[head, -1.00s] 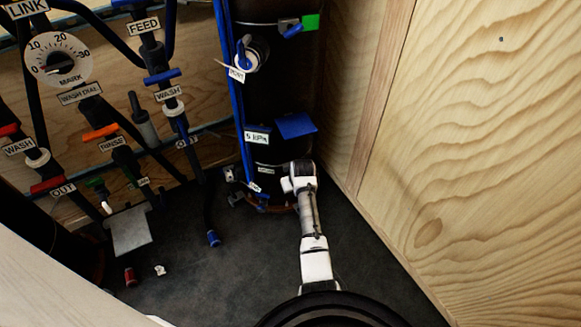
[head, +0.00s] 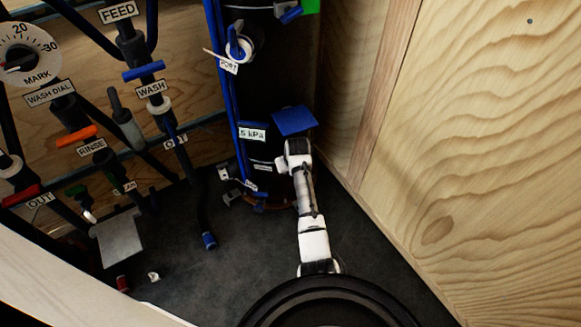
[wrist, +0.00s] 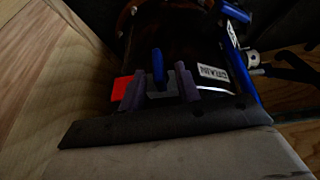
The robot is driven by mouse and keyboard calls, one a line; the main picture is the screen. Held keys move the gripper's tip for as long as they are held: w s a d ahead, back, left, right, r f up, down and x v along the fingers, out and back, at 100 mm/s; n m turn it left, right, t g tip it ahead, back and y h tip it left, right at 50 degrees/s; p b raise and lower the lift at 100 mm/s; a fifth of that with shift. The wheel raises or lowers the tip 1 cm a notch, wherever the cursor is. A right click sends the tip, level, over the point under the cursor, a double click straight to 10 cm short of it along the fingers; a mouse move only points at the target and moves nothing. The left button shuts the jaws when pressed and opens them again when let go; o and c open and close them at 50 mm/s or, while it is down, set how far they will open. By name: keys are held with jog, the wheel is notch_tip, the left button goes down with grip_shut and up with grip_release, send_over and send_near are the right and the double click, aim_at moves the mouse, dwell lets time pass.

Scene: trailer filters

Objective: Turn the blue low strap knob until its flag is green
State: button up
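The blue knob (wrist: 158,68) of the low strap shows in the wrist view as an upright blue tab on the dark canister (wrist: 185,45). A red flag (wrist: 121,88) shows just left of it. My gripper (wrist: 160,90) is open, with one finger on each side of the knob and a visible gap to each. I cannot tell how deep the fingers reach past the knob. In the head view, my arm's white end stands in front of the canister's lower part (head: 280,90), and the low knob and its flag are hidden there.
Higher up are another blue knob (head: 290,14) and a green flag (head: 310,5). A wooden wall (head: 470,150) rises close on the right. Pipes and valves (head: 110,100) fill the left.

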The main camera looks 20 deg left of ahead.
jog(key=shift+c, duration=0.2)
grip_shut()
jog(key=shift+w+d+r+g+y+p, duration=0.15)
jog(key=shift+g+y+p, duration=0.2)
jog(key=shift+g+y, duration=0.2)
jog(key=shift+w+d+f+m+g+y+b, duration=0.15)
jog(key=shift+m+g+y+b, duration=0.2)
jog(key=shift+g+y, duration=0.35)
jog(key=shift+w+d+f+m+g+y+b, duration=0.2)
jog(key=shift+g+y+b, duration=0.25)
jog(key=shift+y, duration=0.3)
jog(key=shift+s+a+r, duration=0.1)
jog(key=shift+r, duration=0.05)
